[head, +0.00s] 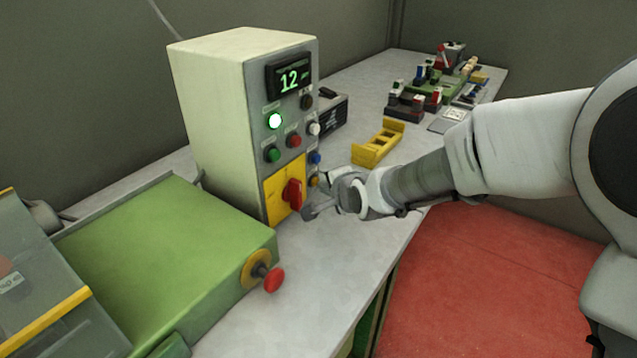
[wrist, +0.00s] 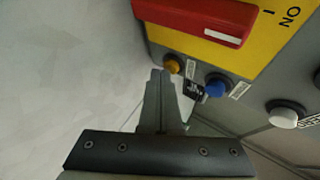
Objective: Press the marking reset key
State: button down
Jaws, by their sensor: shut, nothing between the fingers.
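The control box (head: 215,110) stands on the bench with keys on its front panel. Its small labels are too blurred to tell which key is the marking reset. An amber key (head: 313,181) and a blue key (head: 314,158) sit low on the right of the panel, with a white key (head: 314,128) above. My gripper (head: 308,213) is shut and empty, low in front of the panel. In the wrist view its fingertips (wrist: 160,75) appear close beside the amber key (wrist: 174,64); I cannot tell whether they touch. The blue key (wrist: 217,86) is farther right.
A red rotary switch (head: 292,194) on a yellow plate juts out left of my gripper. A green machine (head: 160,260) with a red knob (head: 273,280) is at front left; a yellow holder (head: 377,148) stands behind.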

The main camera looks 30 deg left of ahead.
jog(key=shift+d, duration=0.15)
jog(key=shift+s+d+p, duration=0.1)
jog(key=shift+d+p, duration=0.2)
jog(key=shift+d, duration=0.4)
jog(key=shift+s+d+r+p, duration=0.15)
jog(key=shift+d+p, duration=1)
jog(key=shift+d, duration=0.7)
jog(key=shift+d+p, duration=0.3)
jog(key=shift+d, duration=0.35)
